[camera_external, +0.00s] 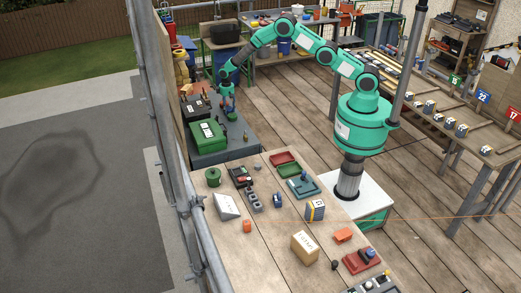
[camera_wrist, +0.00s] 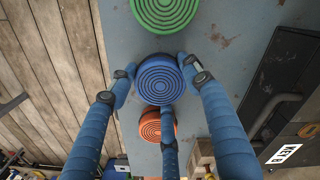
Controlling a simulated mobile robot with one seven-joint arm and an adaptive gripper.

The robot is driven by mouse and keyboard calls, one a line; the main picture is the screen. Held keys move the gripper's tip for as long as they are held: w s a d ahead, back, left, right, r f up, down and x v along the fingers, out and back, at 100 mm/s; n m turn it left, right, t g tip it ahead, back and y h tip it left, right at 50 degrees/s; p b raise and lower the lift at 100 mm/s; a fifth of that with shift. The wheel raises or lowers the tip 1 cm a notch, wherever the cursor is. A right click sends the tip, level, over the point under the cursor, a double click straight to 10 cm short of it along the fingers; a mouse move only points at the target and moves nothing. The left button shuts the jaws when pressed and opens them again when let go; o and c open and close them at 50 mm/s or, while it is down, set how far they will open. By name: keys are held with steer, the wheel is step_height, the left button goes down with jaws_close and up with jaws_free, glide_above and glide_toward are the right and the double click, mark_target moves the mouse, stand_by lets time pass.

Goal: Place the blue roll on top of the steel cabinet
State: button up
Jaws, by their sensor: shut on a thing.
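The blue roll (camera_wrist: 160,80) shows its ringed round face in the wrist view. My gripper (camera_wrist: 158,78) is shut on it, with a blue finger on each side and a third finger below. In the external view my gripper (camera_external: 228,104) is low over the grey steel cabinet (camera_external: 237,138); the roll is too small there to make out clearly. The cabinet's worn grey-blue top (camera_wrist: 120,42) lies beneath the roll in the wrist view. I cannot tell whether the roll touches it.
A green roll (camera_wrist: 166,12) is just above the blue roll in the wrist view, and an orange roll (camera_wrist: 151,127) is just below, partly hidden by a finger. A dark case (camera_wrist: 290,95) stands at the right. A green box (camera_external: 206,134) sits on the cabinet.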

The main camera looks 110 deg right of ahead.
mark_target(228, 108)
steer(key=shift+f, duration=0.1)
steer(key=o, duration=1.2)
step_height(228, 108, up, 12)
stand_by(0.3)
stand_by(0.4)
